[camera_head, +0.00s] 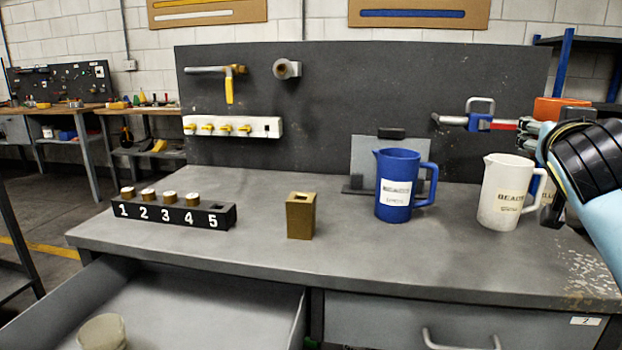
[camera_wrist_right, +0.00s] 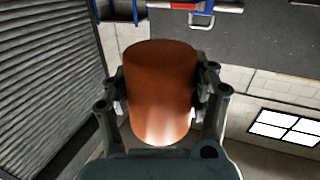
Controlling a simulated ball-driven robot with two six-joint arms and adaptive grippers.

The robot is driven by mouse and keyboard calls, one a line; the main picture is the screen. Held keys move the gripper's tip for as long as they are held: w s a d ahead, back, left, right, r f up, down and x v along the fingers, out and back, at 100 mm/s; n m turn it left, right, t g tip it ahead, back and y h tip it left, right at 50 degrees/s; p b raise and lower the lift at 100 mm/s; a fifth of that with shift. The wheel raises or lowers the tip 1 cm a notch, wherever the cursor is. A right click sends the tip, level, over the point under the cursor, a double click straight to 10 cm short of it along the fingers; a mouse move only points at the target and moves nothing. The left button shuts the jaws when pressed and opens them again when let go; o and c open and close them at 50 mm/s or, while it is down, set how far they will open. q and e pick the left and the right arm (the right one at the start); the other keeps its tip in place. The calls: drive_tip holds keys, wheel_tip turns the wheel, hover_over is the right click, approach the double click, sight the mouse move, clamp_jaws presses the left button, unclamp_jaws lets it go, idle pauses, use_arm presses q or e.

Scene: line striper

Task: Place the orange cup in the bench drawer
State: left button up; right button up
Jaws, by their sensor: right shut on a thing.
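The orange cup (camera_head: 560,107) is at the right edge of the head view, above and behind the white pitcher. In the right wrist view the orange cup (camera_wrist_right: 160,90) fills the middle, with a finger on each side. My right gripper (camera_head: 548,135) is shut on it, and its fingers also show in the wrist view (camera_wrist_right: 160,98). The bench drawer (camera_head: 200,305) at the lower left is pulled open. A pale beige cup (camera_head: 102,332) stands in it near the front left. My left gripper is not in view.
On the bench top (camera_head: 265,265) stand a numbered block (camera_head: 170,214) with several capped pegs, a brass-coloured block (camera_head: 300,215), a blue pitcher (camera_head: 396,180) and a white pitcher (camera_head: 500,190). A second drawer (camera_head: 385,325) at the right is closed. The drawer's middle is clear.

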drive_tip(key=f+y, duration=0.1)
drive_tip(key=a+f+n+t+y, duration=0.1)
drive_tip(key=a+f+n+y, duration=0.1)
drive_tip(key=shift+w+f+t, duration=0.1)
drive_tip(key=shift+w+t, duration=0.2)
drive_tip(key=shift+w, duration=0.1)
drive_tip(key=s+a+f+n+y, duration=0.3)
drive_tip(key=s+a+n+y, duration=0.7)
drive_tip(key=a+y, duration=0.5)
drive_tip(key=shift+s+a+n+g, duration=0.35)
drive_tip(key=shift+s+a, duration=0.25)
drive_tip(key=shift+s, duration=0.65)
